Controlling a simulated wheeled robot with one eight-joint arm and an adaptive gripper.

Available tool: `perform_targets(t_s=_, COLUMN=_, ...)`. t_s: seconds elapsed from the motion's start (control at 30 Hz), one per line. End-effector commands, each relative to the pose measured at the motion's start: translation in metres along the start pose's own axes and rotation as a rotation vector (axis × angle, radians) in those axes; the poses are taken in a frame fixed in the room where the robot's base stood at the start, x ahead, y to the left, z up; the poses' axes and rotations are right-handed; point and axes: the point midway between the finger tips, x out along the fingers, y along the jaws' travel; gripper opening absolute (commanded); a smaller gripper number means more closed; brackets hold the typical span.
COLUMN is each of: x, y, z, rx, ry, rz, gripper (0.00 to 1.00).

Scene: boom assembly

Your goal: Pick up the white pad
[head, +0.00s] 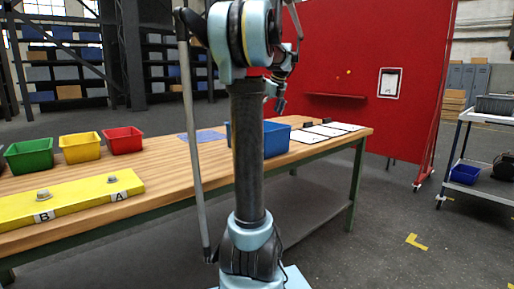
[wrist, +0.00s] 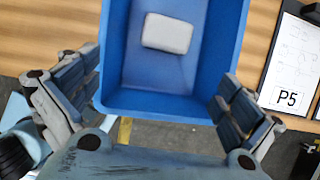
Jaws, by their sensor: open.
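The white pad (wrist: 167,33) lies on the floor of a blue bin (wrist: 106,50) in the wrist view. It is a pale rounded rectangle, apart from the bin walls at its sides. In the head view the blue bin (head: 277,141) stands on the workbench, partly behind my arm, and the pad inside is hidden. My gripper (wrist: 155,97) is open and empty, its two fingers spread to either side of the bin's near end. The pad lies beyond the fingertips in the picture, between their two sides.
The wooden workbench (head: 190,157) carries green (head: 29,155), yellow (head: 79,147) and red (head: 123,140) bins and a yellow bar (head: 75,197) marked A and B. A clipboard labelled P5 (wrist: 293,62) lies right of the blue bin. A cart (head: 482,118) stands far right.

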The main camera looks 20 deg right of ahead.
Motion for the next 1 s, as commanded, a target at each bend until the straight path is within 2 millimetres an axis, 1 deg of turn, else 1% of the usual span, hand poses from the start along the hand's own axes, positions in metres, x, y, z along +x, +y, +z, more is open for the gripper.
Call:
perform_targets(t_s=0.07, x=0.004, y=-0.006, z=-0.001, rx=0.02, ry=-0.002, rz=-0.002, gripper=1.0)
perform_targets(t_s=0.17, x=0.016, y=-0.009, z=-0.003, rx=0.026, ry=-0.002, rz=-0.003, gripper=1.0)
perform_targets(t_s=0.6, x=0.092, y=-0.013, z=-0.006, rx=0.029, ry=-0.001, rz=-0.007, gripper=1.0)
perform_targets(t_s=0.7, x=0.105, y=-0.013, z=-0.006, rx=0.029, ry=-0.001, rz=-0.007, gripper=1.0)
perform_targets(t_s=1.0, x=0.125, y=-0.014, z=-0.006, rx=0.029, ry=-0.001, rz=-0.007, gripper=1.0)
